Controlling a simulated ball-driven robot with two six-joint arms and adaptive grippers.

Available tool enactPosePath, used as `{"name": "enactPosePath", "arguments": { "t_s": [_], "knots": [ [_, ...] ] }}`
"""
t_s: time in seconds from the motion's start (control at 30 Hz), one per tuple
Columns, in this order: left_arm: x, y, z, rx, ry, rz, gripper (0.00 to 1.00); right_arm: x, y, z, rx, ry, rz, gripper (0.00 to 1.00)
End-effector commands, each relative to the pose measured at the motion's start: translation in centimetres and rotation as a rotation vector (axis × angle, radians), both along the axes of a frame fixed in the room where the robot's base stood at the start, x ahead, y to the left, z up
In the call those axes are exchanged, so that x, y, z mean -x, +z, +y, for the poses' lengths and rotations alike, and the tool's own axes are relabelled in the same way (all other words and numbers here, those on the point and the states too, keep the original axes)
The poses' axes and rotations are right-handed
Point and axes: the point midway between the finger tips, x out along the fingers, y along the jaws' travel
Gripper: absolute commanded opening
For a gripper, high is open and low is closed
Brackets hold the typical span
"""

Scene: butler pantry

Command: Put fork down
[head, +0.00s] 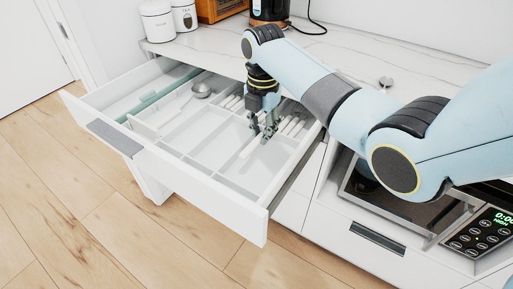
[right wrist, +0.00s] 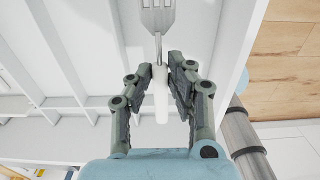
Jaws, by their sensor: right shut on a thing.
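The fork (right wrist: 157,18) shows in the right wrist view with a grey metal head at the top and a white handle running down between my fingers. My right gripper (right wrist: 162,85) is shut on the white handle. In the head view my right gripper (head: 262,136) points down into the open white drawer (head: 207,172), over its right part. The fingers hide part of what lies beneath, and I cannot tell whether the fork touches the drawer floor. My left gripper is in neither view.
White-handled utensils (head: 293,125) lie in the drawer's right compartments. A round metal utensil (head: 201,90) and a green item (head: 160,93) lie farther left. Dividers split the drawer, and front compartments look empty. Canisters (head: 158,22) stand on the counter. A microwave (head: 480,232) is at right.

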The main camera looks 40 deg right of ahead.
Motion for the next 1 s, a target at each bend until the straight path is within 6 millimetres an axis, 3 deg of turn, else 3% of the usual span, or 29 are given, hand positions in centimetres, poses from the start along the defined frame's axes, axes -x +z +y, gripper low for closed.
{"name": "enactPosePath", "arguments": {
  "t_s": [0.4, 0.87, 0.9, 1.0],
  "knots": [
    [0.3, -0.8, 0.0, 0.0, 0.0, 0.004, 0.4, -0.1, -5.1, 0.0, 0.001, 0.001, -0.001, 0.0],
    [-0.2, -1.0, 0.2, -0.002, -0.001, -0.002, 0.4, -0.1, -5.7, 0.0, 0.0, 0.001, -0.002, 0.0],
    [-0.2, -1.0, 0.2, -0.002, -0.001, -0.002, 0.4, -0.1, -5.7, 0.0, 0.0, 0.001, -0.002, 0.2],
    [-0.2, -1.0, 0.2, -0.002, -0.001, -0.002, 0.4, -0.1, -5.7, 0.0, 0.0, 0.001, -0.002, 0.33]
  ]
}}
